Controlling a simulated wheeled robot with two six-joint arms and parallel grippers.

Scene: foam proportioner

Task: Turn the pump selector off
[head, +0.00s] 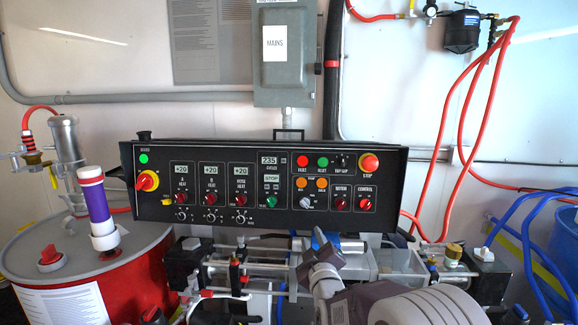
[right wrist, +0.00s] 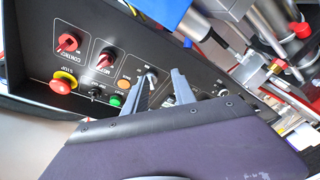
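The pump selector (head: 306,202) is a small pale-grey knob on the lower middle-right of the black control panel (head: 220,155). Its pointer sits at a slant, and its small lettering is hard to read. In the right wrist view the knob (right wrist: 152,73) shows close to the tip of one finger; I cannot tell if they touch. My right gripper (right wrist: 163,82) is open, its two grey fingers apart and pointing at the panel. In the head view my right gripper (head: 321,247) is below the selector, with its fingers partly hard to make out. My left gripper is not in view.
Red motor knob (head: 341,204), red control knob (head: 365,205) and red stop button (head: 369,163) sit right of the selector. Orange buttons (head: 312,183) are just above it. Pump hardware and pipes (head: 235,270) crowd below the panel. A red drum (head: 120,285) stands at left.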

